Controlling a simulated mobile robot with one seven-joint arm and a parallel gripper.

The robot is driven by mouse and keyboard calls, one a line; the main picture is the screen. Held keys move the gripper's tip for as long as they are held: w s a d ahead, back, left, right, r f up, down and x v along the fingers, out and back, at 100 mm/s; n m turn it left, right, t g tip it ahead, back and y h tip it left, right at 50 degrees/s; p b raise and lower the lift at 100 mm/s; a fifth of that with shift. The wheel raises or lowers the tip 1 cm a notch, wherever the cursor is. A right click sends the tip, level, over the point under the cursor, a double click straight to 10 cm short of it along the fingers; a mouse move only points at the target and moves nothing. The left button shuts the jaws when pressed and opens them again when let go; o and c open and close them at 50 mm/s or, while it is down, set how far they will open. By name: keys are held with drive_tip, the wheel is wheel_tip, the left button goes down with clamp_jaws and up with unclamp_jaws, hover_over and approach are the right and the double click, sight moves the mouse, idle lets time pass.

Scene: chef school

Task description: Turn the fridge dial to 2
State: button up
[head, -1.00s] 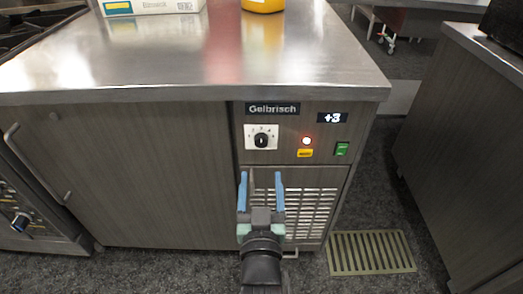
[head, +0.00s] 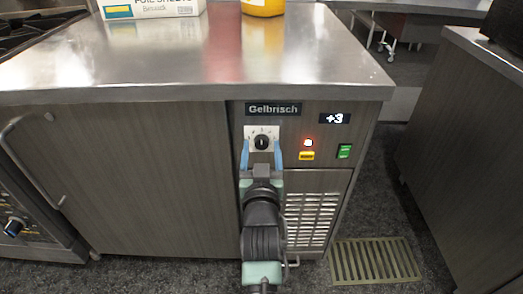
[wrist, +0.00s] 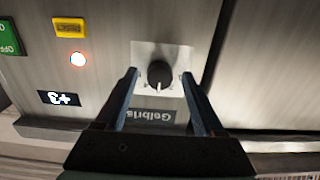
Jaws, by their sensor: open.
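The fridge dial (head: 261,142) is a black knob on a white square plate, below the "Gelbrisch" label on the fridge's front panel. In the wrist view the dial (wrist: 159,74) appears upside down, between and just beyond the fingertips. My gripper (head: 261,146) is open, with one blue finger on each side of the dial's lower part. In the wrist view my gripper (wrist: 160,75) holds nothing, and gaps show between the fingers and the knob. The plate's numbers are too small to read. The display (head: 334,118) reads +3.
A lit indicator (head: 308,142), a yellow button (head: 306,156) and a green switch (head: 344,151) sit right of the dial. The steel worktop (head: 200,60) overhangs the panel above. A vent grille (head: 312,215) lies below.

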clamp_jaws()
drive_tip(key=shift+n, duration=0.3)
drive_tip(key=n+p, duration=0.2)
drive_tip(key=n, duration=0.2)
drive_tip(key=shift+r, duration=0.15)
drive_tip(key=shift+n+p, duration=1.05)
drive_tip(key=shift+n, duration=0.55)
unclamp_jaws()
drive_tip(key=shift+s+d, duration=0.1)
